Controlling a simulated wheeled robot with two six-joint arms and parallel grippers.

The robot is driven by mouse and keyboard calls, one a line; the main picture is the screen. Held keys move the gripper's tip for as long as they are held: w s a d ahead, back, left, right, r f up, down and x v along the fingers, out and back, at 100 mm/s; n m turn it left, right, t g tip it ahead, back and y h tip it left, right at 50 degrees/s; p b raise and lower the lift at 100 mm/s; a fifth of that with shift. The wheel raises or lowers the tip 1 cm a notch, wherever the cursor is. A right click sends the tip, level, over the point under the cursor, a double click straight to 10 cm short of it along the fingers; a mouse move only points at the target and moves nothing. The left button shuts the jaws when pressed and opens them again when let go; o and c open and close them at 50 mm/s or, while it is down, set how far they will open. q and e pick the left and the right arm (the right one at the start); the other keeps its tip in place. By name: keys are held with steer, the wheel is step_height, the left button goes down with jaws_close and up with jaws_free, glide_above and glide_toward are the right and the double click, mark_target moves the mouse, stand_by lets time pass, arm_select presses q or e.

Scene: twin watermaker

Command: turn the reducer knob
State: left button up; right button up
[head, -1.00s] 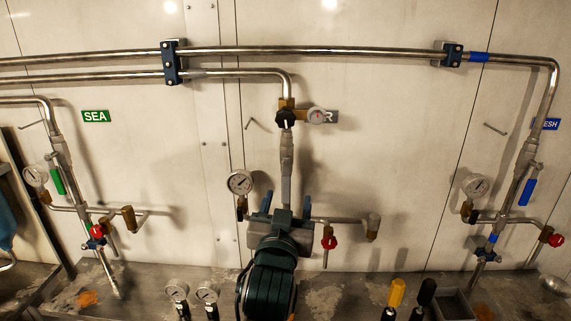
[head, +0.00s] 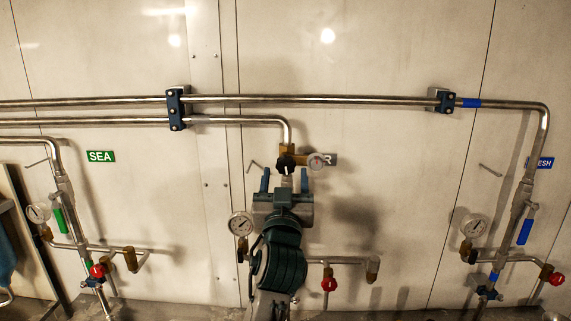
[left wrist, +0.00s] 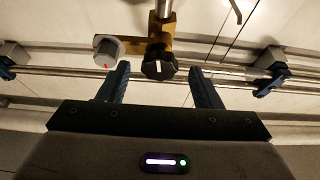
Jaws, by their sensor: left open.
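The reducer knob (head: 286,163) is black and lobed, on a brass body at the lower end of the middle pipe. In the left wrist view the knob (left wrist: 158,68) shows a white line and lies between the fingertips in the picture. My left gripper (head: 284,179) is open and empty, its two blue fingers pointing up just below the knob in the head view. The fingers do not appear to touch the knob; the depth gap is hard to tell. The left gripper also shows in the left wrist view (left wrist: 160,76). My right gripper is not in view.
A larger gauge (head: 240,224) is lower left. A red-handled valve (head: 329,284) is lower right. Steel pipes (head: 330,99) run across the wall above.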

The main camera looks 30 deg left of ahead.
mark_target(286, 164)
arm_select(q)
steer(key=shift+p+x, duration=0.3)
steer(key=shift+x, duration=0.9)
